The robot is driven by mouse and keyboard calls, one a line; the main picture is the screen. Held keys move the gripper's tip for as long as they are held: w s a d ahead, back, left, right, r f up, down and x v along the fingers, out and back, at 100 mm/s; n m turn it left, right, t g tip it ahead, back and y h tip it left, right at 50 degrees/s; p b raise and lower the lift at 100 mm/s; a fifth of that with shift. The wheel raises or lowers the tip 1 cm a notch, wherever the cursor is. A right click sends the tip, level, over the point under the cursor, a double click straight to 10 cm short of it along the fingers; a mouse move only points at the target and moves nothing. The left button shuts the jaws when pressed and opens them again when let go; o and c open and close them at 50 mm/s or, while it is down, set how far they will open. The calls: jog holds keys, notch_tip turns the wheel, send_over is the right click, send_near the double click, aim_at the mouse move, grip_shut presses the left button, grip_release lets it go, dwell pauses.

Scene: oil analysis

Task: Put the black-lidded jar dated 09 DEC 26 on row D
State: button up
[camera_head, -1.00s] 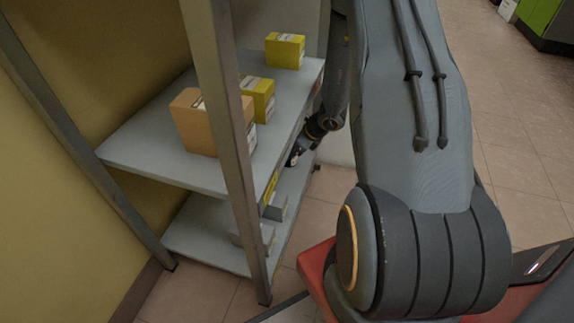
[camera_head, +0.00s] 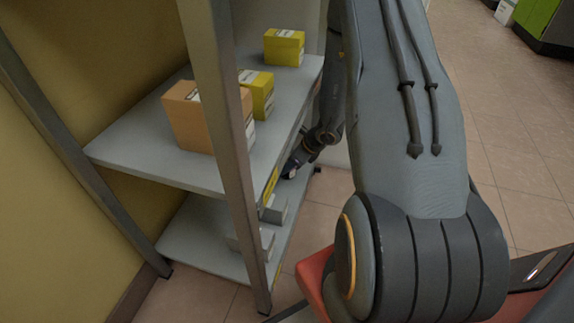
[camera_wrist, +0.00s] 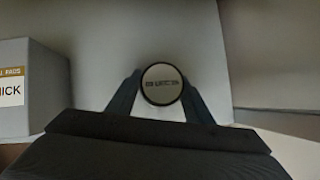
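A jar (camera_wrist: 162,84) shows end-on in the wrist view as a round pale label with dark print inside a dark rim. The print is too small to read as a date. My gripper (camera_wrist: 160,92) has one finger on each side of the jar and is shut on it. In the head view my gripper (camera_head: 291,169) is small and partly hidden at the shelf unit's right side, at the level of the lower shelf (camera_head: 195,237). The row letters cannot be read.
In the wrist view a grey box (camera_wrist: 28,95) with a label stands left of the jar. The upper shelf (camera_head: 135,150) holds an orange box (camera_head: 190,118) and two yellow boxes (camera_head: 284,48). A grey post (camera_head: 222,130) stands in front. Grey boxes (camera_head: 274,210) sit on the lower shelf.

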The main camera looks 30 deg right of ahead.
jog(key=o, duration=0.3)
jog(key=shift+r, duration=0.1)
jog(key=shift+s+r, duration=0.1)
jog(key=shift+r, duration=0.2)
jog(key=p+v, duration=0.5)
jog(key=v, duration=0.6)
jog(key=shift+s+d+r, duration=0.1)
jog(key=shift+r, duration=0.15)
jog(key=shift+s, duration=0.1)
